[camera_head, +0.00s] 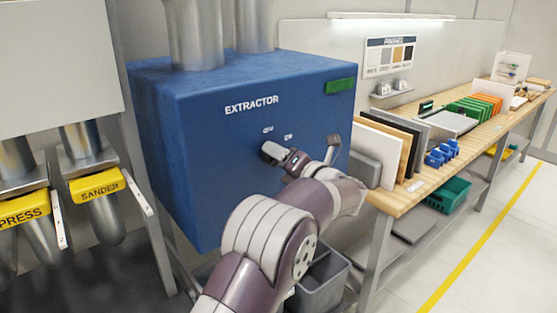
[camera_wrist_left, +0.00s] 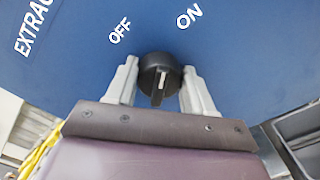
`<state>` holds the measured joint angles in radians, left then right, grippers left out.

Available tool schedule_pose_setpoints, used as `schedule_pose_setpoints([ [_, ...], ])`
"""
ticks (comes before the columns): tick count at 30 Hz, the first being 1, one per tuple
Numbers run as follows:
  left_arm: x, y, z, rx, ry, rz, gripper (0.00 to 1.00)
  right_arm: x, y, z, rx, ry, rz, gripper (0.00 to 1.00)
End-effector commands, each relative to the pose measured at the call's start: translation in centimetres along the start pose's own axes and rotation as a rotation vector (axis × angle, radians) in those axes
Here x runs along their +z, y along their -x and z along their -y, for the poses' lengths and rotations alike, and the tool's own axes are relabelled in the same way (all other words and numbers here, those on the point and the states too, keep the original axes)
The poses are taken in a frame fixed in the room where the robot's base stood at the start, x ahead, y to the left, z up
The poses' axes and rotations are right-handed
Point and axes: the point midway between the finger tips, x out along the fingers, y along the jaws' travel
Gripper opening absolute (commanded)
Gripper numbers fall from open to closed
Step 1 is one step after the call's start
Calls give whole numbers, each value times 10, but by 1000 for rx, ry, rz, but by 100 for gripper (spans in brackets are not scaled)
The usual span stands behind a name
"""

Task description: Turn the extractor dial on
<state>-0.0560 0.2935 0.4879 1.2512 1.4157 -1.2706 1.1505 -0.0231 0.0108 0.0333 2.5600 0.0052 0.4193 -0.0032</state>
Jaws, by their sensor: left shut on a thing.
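The blue extractor box (camera_head: 190,150) has a front panel with the words OFF and ON. In the left wrist view its black round dial (camera_wrist_left: 158,72) sits below those words, with a ridge and a white mark. The mark runs nearly upright in that picture, with OFF up to the left and ON up to the right. My left gripper (camera_wrist_left: 160,88) is shut on the dial, one grey finger on each side. In the head view my left gripper (camera_head: 280,156) is at the panel just below OFF and ON, and its fingers mostly hide the dial. My right gripper is not in view.
A wooden workbench (camera_head: 440,165) with upright panels (camera_head: 387,145) and blue clamps stands to the right. A grey bin (camera_head: 325,285) is below my left arm. Ducts with yellow PRESS (camera_head: 22,212) and SANDER (camera_head: 97,186) labels are at the left.

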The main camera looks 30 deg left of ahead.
Motion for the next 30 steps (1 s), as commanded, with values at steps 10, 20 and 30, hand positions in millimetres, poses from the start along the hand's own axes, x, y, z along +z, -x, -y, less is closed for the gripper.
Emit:
schedule_pose_setpoints([
  [10,0,0,1,-1,-319,-1,22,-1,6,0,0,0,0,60],
  [20,0,0,2,-2,-553,-1,22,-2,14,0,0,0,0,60],
  [30,-1,0,3,-1,-666,-1,22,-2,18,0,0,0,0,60],
])
